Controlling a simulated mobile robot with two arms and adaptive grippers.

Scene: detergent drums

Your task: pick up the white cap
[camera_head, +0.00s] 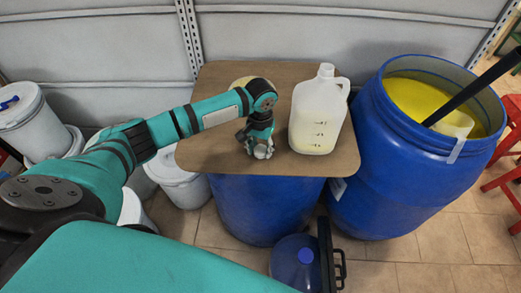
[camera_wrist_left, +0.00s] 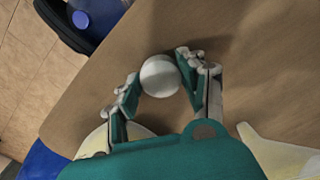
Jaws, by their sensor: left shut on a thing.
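The white cap (camera_wrist_left: 160,76) shows in the left wrist view as a small round white thing between the two fingers of my left gripper (camera_wrist_left: 156,84). The fingers are shut on it, one at each side, just above the brown board. In the head view my left gripper (camera_head: 258,150) points down at the board, left of the white jug (camera_head: 318,112). The cap is mostly hidden by the gripper there. The jug stands upright with a little pale liquid in it. My right gripper is not in view.
The brown board (camera_head: 215,95) lies on a blue drum (camera_head: 262,210). An open blue drum (camera_head: 385,175) with yellow liquid and a dark rod stands at right. A round pale object (camera_head: 243,81) is behind my arm. White buckets (camera_head: 181,183) stand at left.

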